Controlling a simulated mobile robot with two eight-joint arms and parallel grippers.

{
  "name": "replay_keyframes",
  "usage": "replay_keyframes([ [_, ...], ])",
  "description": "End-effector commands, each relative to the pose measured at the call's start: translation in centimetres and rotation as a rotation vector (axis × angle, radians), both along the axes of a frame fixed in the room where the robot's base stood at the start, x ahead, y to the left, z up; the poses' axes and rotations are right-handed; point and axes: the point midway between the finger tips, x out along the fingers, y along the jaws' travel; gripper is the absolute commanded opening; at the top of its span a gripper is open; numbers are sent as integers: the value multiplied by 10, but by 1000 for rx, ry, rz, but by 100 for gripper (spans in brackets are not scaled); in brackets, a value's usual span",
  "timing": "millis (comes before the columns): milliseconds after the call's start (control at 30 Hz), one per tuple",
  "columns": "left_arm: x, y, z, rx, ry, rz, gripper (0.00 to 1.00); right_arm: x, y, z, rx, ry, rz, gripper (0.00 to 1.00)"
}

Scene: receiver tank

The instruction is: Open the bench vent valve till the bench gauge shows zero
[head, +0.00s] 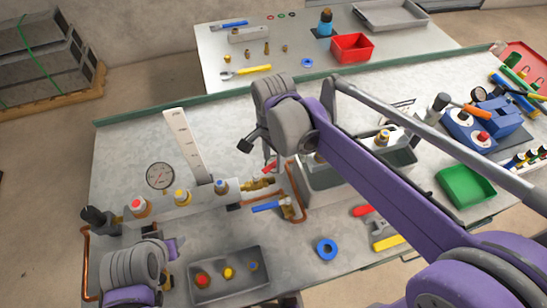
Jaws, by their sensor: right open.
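The round white bench gauge (160,176) stands at the left of the near bench; its needle is too small to read. A brass valve with a blue lever (268,206) sits on copper pipe right of the gauge. A small red lever (270,167) shows just behind it, partly hidden by my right arm. I cannot tell which one is the vent valve. My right gripper (256,146) is open above the bench, behind the valves, and appears empty. My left gripper (172,265) is low at the front left, beside the grey tray; its jaws are not clear.
A grey tray (212,299) with red, yellow and blue-topped fittings lies in front. A white upright scale (187,145) stands beside the gauge. A blue ring (326,249) and a green bin (466,187) are to the right. My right arm hides the bench's middle.

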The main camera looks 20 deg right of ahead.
Motion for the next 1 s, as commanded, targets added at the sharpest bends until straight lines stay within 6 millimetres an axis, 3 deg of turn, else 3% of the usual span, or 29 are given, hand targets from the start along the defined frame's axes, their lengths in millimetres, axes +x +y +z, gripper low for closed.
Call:
replay_keyframes([
  [233, 0, 0, 0, 0, 0, 0, 50, 0, 0, 0, 0, 0, 0, 49],
  [500, 0, 0, 0, 0, 0, 0, 50, 0, 0, 0, 0, 0, 0, 1],
  [1000, 0, 0, 0, 0, 0, 0, 50, 0, 0, 0, 0, 0, 0, 0],
])
